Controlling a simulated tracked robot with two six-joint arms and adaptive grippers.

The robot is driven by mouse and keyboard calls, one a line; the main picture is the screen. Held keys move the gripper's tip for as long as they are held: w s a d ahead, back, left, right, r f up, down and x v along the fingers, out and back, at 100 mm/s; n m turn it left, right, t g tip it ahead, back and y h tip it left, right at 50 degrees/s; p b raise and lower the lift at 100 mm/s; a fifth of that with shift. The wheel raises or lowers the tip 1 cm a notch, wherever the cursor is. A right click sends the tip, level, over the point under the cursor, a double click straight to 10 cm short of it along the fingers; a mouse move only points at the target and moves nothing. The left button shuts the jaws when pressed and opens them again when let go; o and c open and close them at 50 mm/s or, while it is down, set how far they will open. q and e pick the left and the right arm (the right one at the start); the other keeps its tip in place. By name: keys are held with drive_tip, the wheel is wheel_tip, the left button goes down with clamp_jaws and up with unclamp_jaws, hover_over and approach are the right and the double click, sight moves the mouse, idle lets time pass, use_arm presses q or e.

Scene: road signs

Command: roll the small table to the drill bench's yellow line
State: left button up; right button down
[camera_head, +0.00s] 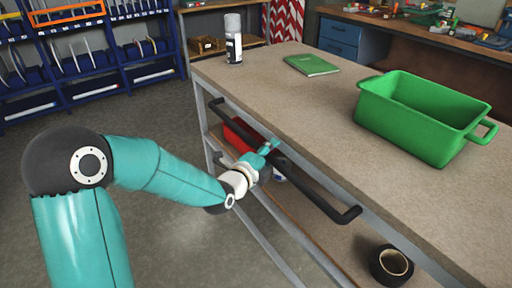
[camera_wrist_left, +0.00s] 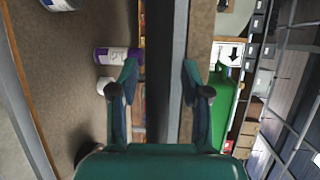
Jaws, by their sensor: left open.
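The small table (camera_head: 300,110) has a beige top, grey metal legs and a lower shelf. A black handle bar (camera_head: 318,194) runs along its near long side. My left gripper (camera_head: 268,149) is at the handle, left of its middle, with its fingers spread. In the left wrist view, a dark bar (camera_wrist_left: 158,75) runs lengthwise between the two open fingers; I cannot tell whether they touch it. My right gripper is not in view. The drill bench's yellow line is not in view.
On the tabletop are a green crate (camera_head: 410,125), a green book (camera_head: 312,65) and a spray can (camera_head: 233,42). The lower shelf holds a red box (camera_head: 236,136) and a black tape roll (camera_head: 378,268). Blue racks (camera_head: 125,75) stand behind on the left. Grey floor is clear left of the table.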

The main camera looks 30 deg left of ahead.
use_arm(q)
drive_tip(key=shift+r, duration=0.25)
clamp_jaws()
